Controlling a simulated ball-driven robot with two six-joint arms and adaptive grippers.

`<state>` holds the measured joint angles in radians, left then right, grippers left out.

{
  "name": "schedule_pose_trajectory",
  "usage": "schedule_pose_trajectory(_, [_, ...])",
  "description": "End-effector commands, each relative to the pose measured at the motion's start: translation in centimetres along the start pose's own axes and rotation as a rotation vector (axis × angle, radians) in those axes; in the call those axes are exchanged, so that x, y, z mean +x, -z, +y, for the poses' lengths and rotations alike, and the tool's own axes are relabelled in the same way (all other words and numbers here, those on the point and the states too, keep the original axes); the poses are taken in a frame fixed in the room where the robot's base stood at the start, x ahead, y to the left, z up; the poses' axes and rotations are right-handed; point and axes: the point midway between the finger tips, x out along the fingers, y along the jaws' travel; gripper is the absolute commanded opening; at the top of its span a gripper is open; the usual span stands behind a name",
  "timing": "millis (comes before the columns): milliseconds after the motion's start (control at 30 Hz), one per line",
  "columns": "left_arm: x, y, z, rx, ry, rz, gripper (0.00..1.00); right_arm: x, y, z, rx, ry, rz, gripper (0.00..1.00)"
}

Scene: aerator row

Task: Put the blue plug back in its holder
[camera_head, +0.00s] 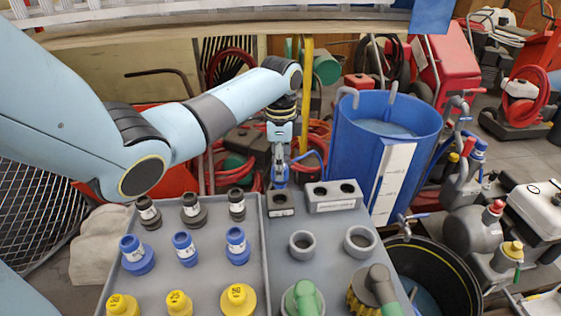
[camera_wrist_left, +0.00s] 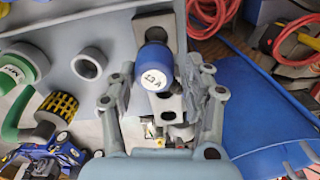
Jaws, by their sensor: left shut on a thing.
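The blue plug (camera_head: 280,178) hangs upright below my left gripper (camera_head: 281,160), which is shut on it, in the head view. In the left wrist view the blue plug (camera_wrist_left: 155,60) shows its white, marked end between the fingers of my left gripper (camera_wrist_left: 160,88). A small grey holder block (camera_head: 283,212) with a dark top stands directly under the plug. The plug's lower end is close to the block's top; I cannot tell whether it touches or has entered. A wider block (camera_head: 333,203) with two dark holes stands just right of it. My right gripper is not in view.
A grey tray (camera_head: 262,285) carries black, blue and yellow knobs on its left half. Two grey rings (camera_head: 302,244) and green-handled parts (camera_head: 303,299) are on the right. A blue tank (camera_head: 362,150) stands close behind right. A black tub (camera_head: 430,290) is at the right.

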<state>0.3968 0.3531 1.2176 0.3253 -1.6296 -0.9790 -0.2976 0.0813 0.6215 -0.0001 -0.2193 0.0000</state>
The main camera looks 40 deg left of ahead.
Motion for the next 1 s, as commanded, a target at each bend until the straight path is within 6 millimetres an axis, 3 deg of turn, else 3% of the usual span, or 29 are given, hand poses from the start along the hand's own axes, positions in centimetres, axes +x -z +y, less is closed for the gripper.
schedule_pose_trajectory(333, [2.9, 0.0, 0.0, 0.000, 0.000, -0.001, 0.17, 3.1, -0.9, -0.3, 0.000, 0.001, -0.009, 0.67])
schedule_pose_trajectory(1000, [2.4, 0.0, 0.0, 0.000, 0.001, -0.001, 0.17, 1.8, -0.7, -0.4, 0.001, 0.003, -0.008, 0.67])
